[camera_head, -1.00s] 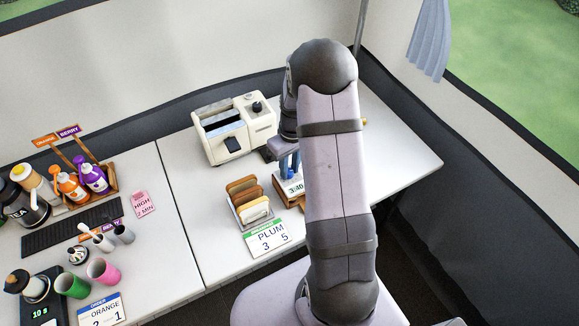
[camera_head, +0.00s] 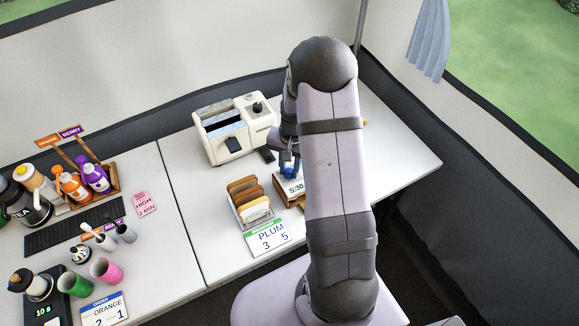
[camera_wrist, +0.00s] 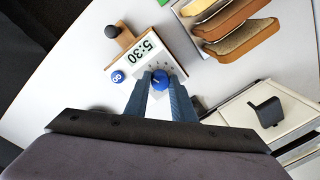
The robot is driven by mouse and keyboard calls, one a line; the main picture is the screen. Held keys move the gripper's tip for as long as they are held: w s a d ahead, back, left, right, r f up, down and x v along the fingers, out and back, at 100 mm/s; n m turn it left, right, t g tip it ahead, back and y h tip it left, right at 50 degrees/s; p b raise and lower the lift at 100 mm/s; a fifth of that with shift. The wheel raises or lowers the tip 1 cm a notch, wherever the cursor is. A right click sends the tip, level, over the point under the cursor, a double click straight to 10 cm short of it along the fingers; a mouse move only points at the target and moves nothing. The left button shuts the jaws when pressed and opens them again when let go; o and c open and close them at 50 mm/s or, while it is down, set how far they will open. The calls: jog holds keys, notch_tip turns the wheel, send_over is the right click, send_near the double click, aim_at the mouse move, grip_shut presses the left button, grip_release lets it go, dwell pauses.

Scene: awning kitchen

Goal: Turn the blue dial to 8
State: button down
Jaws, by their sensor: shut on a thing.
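The blue dial (camera_wrist: 160,77) sits on a white-faced timer box (camera_wrist: 168,56) with a wooden body. My gripper (camera_wrist: 160,86) is shut on the dial, one blue-grey finger on each side. Small marks ring the dial, too small to read, and its pointer setting is unclear.
A cream toaster (camera_head: 235,128) stands behind the timer. A rack of bread slices (camera_head: 250,200) and a PLUM 3 5 card (camera_head: 268,237) are left of it. A wooden piece with a dark knob (camera_wrist: 120,36) adjoins the box. The table's right side is clear.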

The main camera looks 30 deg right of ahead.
jog(key=m, duration=0.4)
jog(key=shift+w+r+m+p, duration=0.1)
jog(key=shift+m+p, duration=0.2)
jog(key=shift+p, duration=0.1)
jog(key=m, duration=0.3)
jog(key=shift+m, duration=0.4)
jog(key=m, duration=0.3)
jog(key=shift+a+h, duration=0.1)
jog(key=shift+h, duration=0.2)
jog(key=shift+w+m, duration=0.1)
jog(key=shift+m, duration=1.8)
jog(key=c, duration=1.5)
grip_release()
